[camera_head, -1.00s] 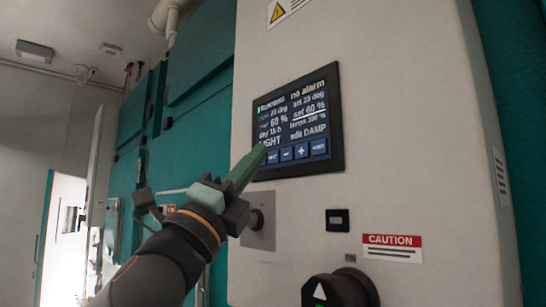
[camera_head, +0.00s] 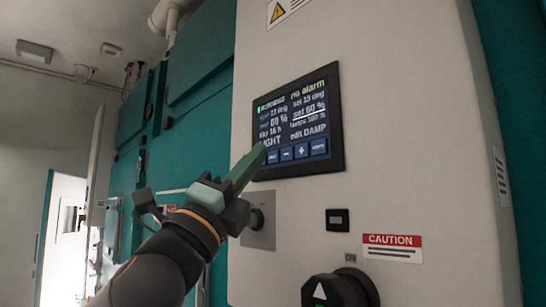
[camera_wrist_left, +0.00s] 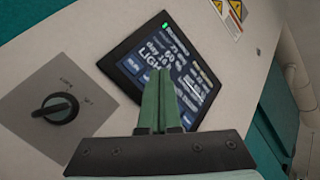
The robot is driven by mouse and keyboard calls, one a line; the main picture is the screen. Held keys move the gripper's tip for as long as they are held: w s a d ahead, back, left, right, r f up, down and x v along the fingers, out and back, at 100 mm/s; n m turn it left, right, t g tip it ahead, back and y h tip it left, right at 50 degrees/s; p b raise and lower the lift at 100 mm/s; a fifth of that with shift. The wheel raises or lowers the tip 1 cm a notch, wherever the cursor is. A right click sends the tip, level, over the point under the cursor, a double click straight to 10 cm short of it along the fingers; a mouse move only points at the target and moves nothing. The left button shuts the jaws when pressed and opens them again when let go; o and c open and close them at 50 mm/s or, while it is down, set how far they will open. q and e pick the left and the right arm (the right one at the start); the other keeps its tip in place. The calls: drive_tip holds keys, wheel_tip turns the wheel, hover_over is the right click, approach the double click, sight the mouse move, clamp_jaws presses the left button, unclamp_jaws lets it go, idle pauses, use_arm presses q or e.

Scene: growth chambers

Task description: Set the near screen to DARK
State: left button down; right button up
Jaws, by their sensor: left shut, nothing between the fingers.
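The near screen (camera_head: 298,118) is a dark touch panel in a black frame on a pale cabinet. It reads "no alarm", "60 %", "LIGHT" partly covered, and "edit DAMP", with the set 60 % line underlined. A row of blue buttons (camera_head: 302,151) runs along its bottom edge. My left gripper (camera_head: 262,148) is shut and empty, its green fingertips over the screen's lower left corner. Contact with the panel cannot be told. In the left wrist view the screen (camera_wrist_left: 140,50) lies beyond the shut fingers, which hide part of it. My right gripper is not in view.
A rotary switch (camera_wrist_left: 62,107) on a grey plate sits below the screen's left side. A small black module (camera_head: 337,220), a red caution label (camera_head: 392,247) and a large black knob (camera_head: 338,290) are lower on the cabinet. Teal chambers (camera_head: 195,100) stand to the left.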

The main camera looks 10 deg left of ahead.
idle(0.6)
use_arm(q)
drive_tip(key=shift+w+d, duration=0.3)
drive_tip(key=shift+w, duration=0.05)
drive_tip(key=shift+w+d, duration=0.2)
drive_tip(key=shift+w, duration=0.05)
idle(0.6)
drive_tip(key=shift+s+a, duration=0.45)
drive_tip(key=shift+s, duration=0.15)
drive_tip(key=s+a, duration=0.1)
drive_tip(key=s, duration=0.1)
drive_tip(key=s+a, duration=0.2)
idle(0.7)
idle(2.2)
